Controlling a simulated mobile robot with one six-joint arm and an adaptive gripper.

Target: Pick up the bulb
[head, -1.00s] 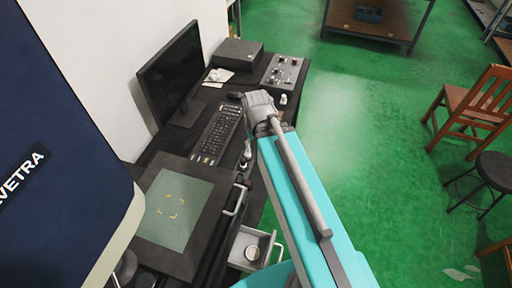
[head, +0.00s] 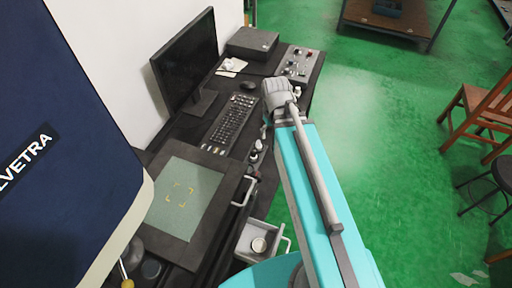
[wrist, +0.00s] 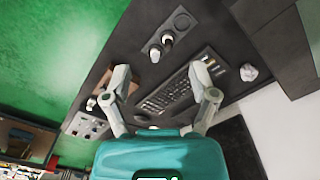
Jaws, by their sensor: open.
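My gripper (wrist: 160,84) is open and empty in the wrist view, its two fingers spread above the dark desk. I cannot tell for sure which thing is the bulb. Two small pale-topped things, one (wrist: 168,38) and another (wrist: 155,54), stand on a dark plate beyond the fingertips in the wrist view. A small pale thing (wrist: 91,104) stands near the control box, left of the left finger; a small white thing (head: 297,92) shows beside the control box in the head view.
The desk holds a monitor (head: 186,66), a keyboard (head: 229,124), a control box (head: 298,64) and a black box (head: 252,43). A drawer (head: 252,246) stands open.

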